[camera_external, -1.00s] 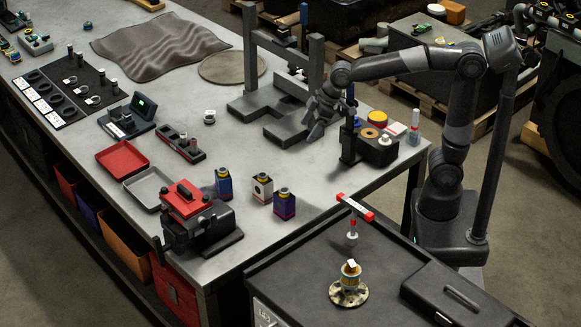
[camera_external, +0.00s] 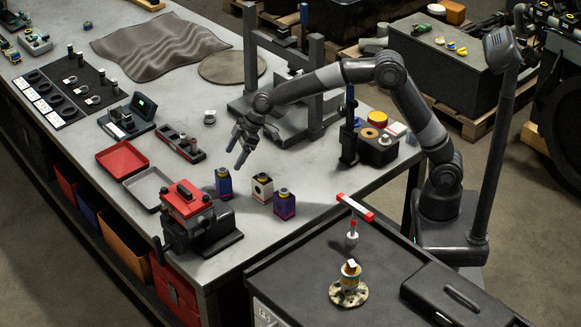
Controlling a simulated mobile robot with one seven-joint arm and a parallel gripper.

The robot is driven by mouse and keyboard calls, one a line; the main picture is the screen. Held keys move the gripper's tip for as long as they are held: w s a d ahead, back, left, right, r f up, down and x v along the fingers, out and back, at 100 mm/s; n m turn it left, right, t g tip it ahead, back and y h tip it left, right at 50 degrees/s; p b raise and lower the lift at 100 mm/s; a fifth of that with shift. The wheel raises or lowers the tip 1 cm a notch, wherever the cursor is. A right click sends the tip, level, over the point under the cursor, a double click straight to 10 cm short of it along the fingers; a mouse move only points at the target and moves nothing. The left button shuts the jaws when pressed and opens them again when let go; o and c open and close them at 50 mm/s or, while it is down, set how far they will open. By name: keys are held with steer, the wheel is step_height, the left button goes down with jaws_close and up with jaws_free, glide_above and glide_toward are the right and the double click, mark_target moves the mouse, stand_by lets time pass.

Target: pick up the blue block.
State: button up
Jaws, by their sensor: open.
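The blue block (camera_external: 223,185) stands upright on the grey workbench (camera_external: 300,178), with a small cap on top. My gripper (camera_external: 238,155) is open and empty. Its fingers point down, and it shows above and slightly right of the blue block, apart from it. The exact height of the fingertips cannot be told.
A black vise with a red top (camera_external: 197,220) stands just left of and in front of the blocks. A red tray (camera_external: 122,157) and a grey tray (camera_external: 148,187) lie to the left. A press frame (camera_external: 317,90) stands behind my arm.

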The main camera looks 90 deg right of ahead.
mark_target(226, 168)
steer(key=x, duration=0.9)
steer(key=shift+w+a, duration=0.1)
steer(key=shift+a, duration=0.05)
steer(key=shift+c, duration=0.6)
steer(key=c, duration=1.4)
steer(key=shift+r, duration=0.15)
